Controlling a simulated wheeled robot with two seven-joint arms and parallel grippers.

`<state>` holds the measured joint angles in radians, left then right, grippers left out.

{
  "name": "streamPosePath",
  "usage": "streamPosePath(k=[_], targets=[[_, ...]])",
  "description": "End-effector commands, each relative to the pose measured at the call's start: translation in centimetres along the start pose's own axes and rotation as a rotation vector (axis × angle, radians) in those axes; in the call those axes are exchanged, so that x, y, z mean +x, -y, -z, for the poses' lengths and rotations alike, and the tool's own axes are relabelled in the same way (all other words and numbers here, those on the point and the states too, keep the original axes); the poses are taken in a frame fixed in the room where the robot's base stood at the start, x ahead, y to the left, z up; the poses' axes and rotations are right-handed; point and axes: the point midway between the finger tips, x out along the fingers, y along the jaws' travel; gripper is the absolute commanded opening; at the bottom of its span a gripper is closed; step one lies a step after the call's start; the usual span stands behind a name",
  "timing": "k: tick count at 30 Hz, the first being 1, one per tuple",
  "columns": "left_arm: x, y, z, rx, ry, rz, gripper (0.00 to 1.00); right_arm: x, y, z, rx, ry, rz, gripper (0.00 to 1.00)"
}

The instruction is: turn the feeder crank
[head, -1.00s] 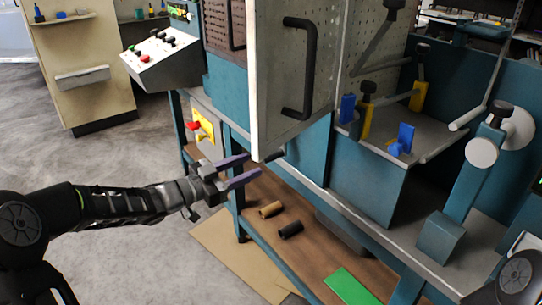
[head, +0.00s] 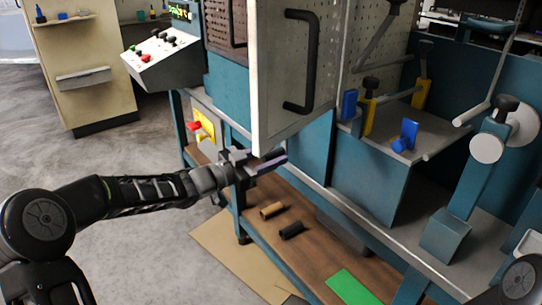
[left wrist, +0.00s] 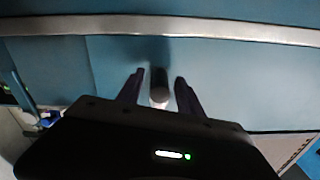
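The crank's handle (left wrist: 159,88) shows in the left wrist view as a short dark peg with a pale end, standing out from the teal machine front. My left gripper (left wrist: 159,84) is open, with one finger on each side of the peg and gaps between them. In the head view the left gripper (head: 279,161) is at the teal front below the open guard door (head: 288,85). There its fingers mostly hide the peg. The rest of the crank cannot be made out. My right gripper is not in view.
A metal rail (left wrist: 160,25) runs above the peg in the left wrist view. A lower wooden shelf (head: 318,258) holds a tan roll (head: 271,211), a black roll (head: 291,230) and a green sheet (head: 352,287). A yellow switch box (head: 204,126) is left of the gripper.

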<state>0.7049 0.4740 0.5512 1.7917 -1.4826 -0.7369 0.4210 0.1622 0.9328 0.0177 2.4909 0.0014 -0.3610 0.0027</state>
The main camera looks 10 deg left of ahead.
Motion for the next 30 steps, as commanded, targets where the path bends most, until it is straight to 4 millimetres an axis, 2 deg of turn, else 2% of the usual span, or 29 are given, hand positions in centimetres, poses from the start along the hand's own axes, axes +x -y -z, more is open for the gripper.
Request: streamPosePath(k=[2,15,30], targets=[[-0.02,0.00,0.00,0.000,0.000,0.000,0.37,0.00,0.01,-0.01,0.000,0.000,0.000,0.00],[-0.03,0.00,0.00,0.000,0.000,0.000,0.01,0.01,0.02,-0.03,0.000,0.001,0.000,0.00],[-0.04,0.00,0.00,0.000,0.000,0.000,0.00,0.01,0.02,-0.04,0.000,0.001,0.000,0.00]])
